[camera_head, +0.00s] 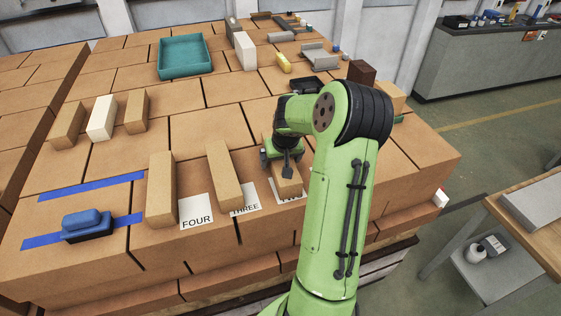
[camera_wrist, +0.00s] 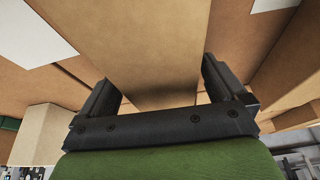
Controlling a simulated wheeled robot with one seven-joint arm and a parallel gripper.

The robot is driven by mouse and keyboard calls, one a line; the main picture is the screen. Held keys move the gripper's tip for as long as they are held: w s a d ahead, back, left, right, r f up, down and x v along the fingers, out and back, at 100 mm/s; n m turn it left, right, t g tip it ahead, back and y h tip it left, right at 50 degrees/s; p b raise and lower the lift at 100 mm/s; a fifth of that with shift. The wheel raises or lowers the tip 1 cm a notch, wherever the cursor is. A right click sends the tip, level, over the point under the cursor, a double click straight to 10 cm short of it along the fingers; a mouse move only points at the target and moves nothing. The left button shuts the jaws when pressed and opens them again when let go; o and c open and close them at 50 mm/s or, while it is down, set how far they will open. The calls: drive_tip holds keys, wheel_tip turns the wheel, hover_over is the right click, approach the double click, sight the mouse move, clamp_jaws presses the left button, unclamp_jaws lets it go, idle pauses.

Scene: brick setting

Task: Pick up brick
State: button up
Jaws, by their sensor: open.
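My gripper (camera_head: 279,160) is open, low over the near edge of the stacked brick-coloured blocks. A tan brick (camera_head: 288,182) lies under it, beside a partly hidden paper label. In the wrist view the open fingers (camera_wrist: 157,88) are on either side of the tan brick's end (camera_wrist: 150,35); whether they touch it I cannot tell. Two more tan bricks lie to the left, one (camera_head: 224,178) by the label THREE (camera_head: 245,208) and one (camera_head: 161,192) by the label FOUR (camera_head: 196,213). My arm hides what lies to the right of the gripper.
Two tan bricks (camera_head: 68,126) and a white brick (camera_head: 101,119) lie at the left. A blue tool (camera_head: 86,224) sits near blue tape (camera_head: 92,186). A teal tray (camera_head: 185,56) and several small parts are at the back. A workbench (camera_head: 535,205) stands right.

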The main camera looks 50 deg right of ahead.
drive_tip(key=shift+s+a+r, duration=0.1)
drive_tip(key=shift+a, duration=0.05)
drive_tip(key=shift+c, duration=1.9)
drive_tip(key=c, duration=1.2)
